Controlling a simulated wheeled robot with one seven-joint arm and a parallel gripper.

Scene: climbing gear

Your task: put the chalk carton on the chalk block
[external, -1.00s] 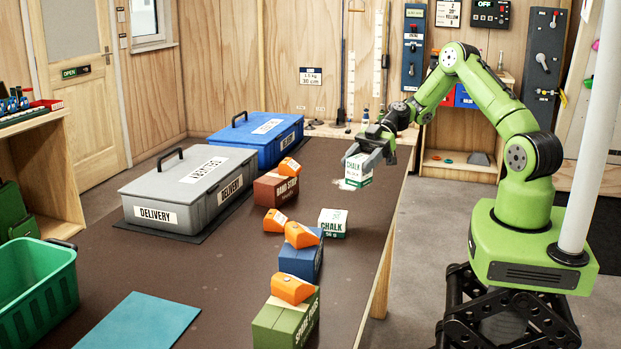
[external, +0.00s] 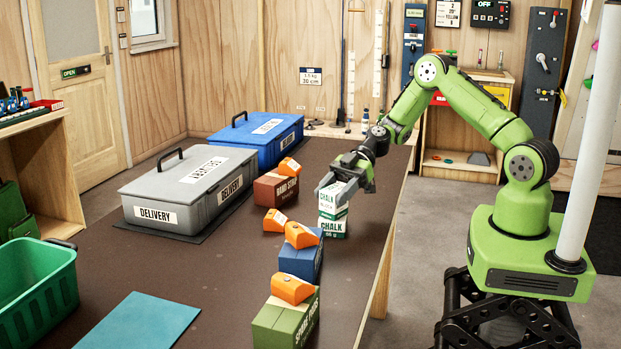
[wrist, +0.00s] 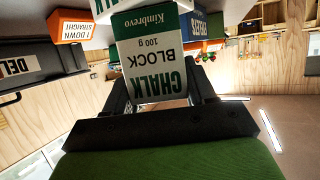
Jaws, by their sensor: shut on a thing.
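The chalk carton (external: 333,204), a white and green box, is held upright in my gripper (external: 337,187), which is shut on it. In the wrist view the carton (wrist: 153,62) fills the middle between the fingers; its label reads CHALK BLOCK, 100 g. The chalk block (external: 333,228) is another white and green box marked CHALK, standing on the dark table directly below the carton. The carton's bottom hides the block's top in the external view. I cannot tell whether the two touch or a small gap remains.
A blue box with an orange piece (external: 301,236) on it stands close in front. A loose orange piece (external: 274,220) and a brown box (external: 274,190) are to the left. Grey (external: 188,185) and blue (external: 255,140) cases stand behind. The table to the right is clear.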

